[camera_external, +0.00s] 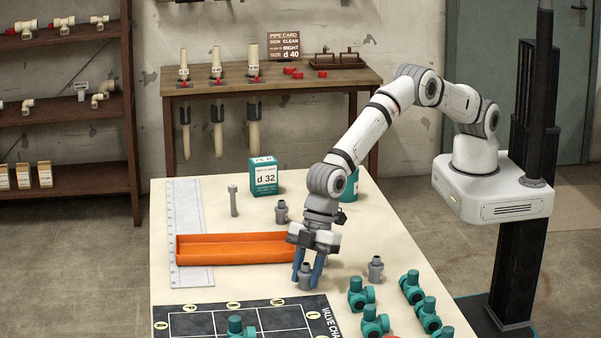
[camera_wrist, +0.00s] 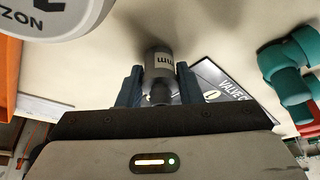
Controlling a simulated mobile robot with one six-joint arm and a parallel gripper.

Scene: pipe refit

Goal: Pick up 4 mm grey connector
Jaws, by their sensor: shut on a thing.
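My gripper (camera_external: 308,278) points down over the front middle of the table, with its blue fingers shut on a grey connector (camera_external: 305,270). The connector is upright between the fingers, at or just above the table top; I cannot tell which. In the wrist view the grey connector (camera_wrist: 160,64) shows between the two fingertips (camera_wrist: 160,84), with "mm" readable on it; the number is not readable. Two similar grey connectors stand apart, one behind (camera_external: 282,212) and one to the right (camera_external: 376,269).
An orange tray (camera_external: 232,261) lies left of my gripper. Several teal valves (camera_external: 361,294) stand at the right front. A dark valve chart (camera_external: 180,325) lies in front. A teal d 32 box (camera_external: 264,177) and a slim grey piece (camera_external: 233,201) stand behind.

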